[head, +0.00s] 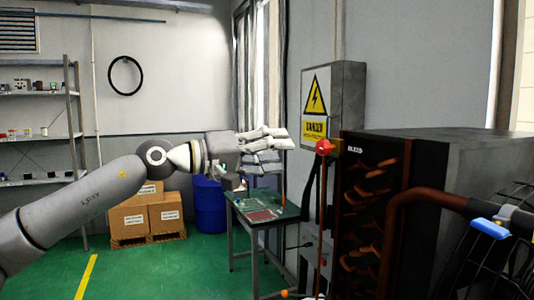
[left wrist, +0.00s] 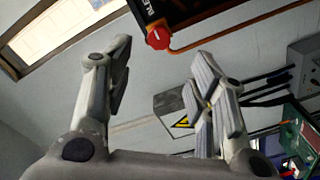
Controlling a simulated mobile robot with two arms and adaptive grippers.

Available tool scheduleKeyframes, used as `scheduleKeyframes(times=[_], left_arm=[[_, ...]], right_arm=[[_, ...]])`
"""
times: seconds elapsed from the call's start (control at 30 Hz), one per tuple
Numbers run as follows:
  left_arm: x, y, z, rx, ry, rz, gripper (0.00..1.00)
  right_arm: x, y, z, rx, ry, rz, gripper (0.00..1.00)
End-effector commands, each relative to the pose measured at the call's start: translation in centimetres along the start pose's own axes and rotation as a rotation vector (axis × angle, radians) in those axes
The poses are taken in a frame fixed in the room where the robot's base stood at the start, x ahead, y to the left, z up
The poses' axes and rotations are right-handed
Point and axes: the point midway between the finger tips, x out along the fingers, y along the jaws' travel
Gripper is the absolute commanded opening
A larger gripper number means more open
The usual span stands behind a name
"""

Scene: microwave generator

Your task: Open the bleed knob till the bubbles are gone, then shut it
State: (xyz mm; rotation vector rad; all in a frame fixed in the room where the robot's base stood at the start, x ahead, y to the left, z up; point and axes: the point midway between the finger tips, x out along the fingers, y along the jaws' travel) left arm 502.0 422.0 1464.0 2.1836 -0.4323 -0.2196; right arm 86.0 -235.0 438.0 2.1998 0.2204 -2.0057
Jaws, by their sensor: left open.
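The red bleed knob (head: 324,147) sits at the upper left edge of the dark generator cabinet (head: 400,150), beside a "BLEED" label. It also shows in the left wrist view (left wrist: 159,37), beyond the fingertips and between the two fingers. My left gripper (head: 285,139) is open and empty, to the left of the knob in the head view and apart from it. In the left wrist view its fingers (left wrist: 155,75) are spread wide. No bubbles can be made out in either view. My right gripper is not in view.
A grey electrical box with a yellow warning sign (head: 316,93) hangs behind the knob. A copper-coloured pipe (head: 400,205) and a blue-handled valve (head: 489,228) are at the right. A workbench (head: 262,213), a blue barrel (head: 209,205) and cardboard boxes (head: 146,211) stand farther back.

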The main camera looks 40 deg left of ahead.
Motion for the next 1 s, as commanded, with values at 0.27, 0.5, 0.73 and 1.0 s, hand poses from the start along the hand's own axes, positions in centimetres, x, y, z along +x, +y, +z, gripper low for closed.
scheduleKeyframes(times=[0.27, 0.5, 0.73, 1.0], left_arm=[[-1.3, -0.1, 0.0, -0.003, 0.002, 0.001, 0.51], [-1.4, -0.1, 0.0, -0.003, 0.002, 0.001, 0.51], [-1.4, -0.1, 0.0, -0.003, 0.002, 0.001, 0.51], [-0.6, -0.6, -0.1, -0.063, -0.002, 0.01, 0.51]], right_arm=[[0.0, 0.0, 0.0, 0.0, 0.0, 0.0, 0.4], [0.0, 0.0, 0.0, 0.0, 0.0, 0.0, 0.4], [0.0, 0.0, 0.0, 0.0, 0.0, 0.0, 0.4], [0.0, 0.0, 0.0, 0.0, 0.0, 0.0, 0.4]])
